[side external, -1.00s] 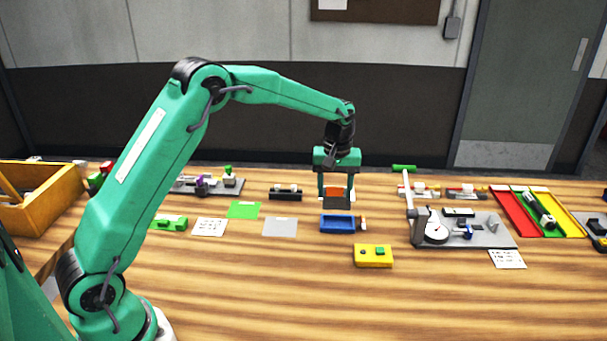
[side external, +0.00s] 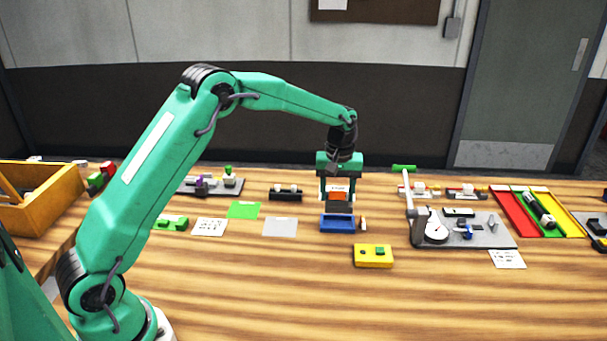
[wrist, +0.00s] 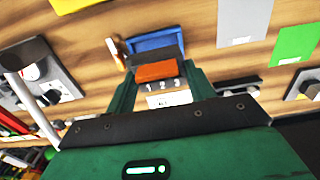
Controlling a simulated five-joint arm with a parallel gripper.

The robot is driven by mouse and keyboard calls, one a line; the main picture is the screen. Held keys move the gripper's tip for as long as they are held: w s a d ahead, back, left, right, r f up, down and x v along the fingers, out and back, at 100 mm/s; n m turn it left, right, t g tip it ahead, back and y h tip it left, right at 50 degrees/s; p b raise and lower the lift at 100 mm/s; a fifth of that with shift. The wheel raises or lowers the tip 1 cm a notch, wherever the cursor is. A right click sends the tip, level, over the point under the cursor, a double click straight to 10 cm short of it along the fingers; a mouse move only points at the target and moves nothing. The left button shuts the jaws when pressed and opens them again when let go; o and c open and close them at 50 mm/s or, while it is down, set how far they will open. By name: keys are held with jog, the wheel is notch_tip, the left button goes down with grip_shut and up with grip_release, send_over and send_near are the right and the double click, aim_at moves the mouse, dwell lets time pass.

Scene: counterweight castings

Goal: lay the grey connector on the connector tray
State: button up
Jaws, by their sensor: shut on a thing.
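My gripper (side external: 339,205) points down and is shut on a dark grey block, the grey connector (side external: 339,208). The connector hangs low between the fingertips, and it also shows in the wrist view (wrist: 154,57). A blue tray (side external: 338,228), perhaps the connector tray, lies just below and in front of it in the side view. The blue tray also shows beyond the connector in the wrist view (wrist: 157,43). The connector's lower edge appears at the tray's far rim; I cannot tell whether they touch.
A small tan-and-white piece (side external: 363,224) stands at the tray's right end. A grey mat (side external: 280,227), a yellow box (side external: 373,256) and a gauge plate (side external: 478,232) are around. The front table is clear.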

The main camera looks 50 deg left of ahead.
aim_at(336, 209)
jog(key=shift+f, duration=2.2)
jog(key=shift+f, duration=0.7)
dwell(0.4)
jog(key=o, duration=1)
jog(key=shift+r, duration=3.5)
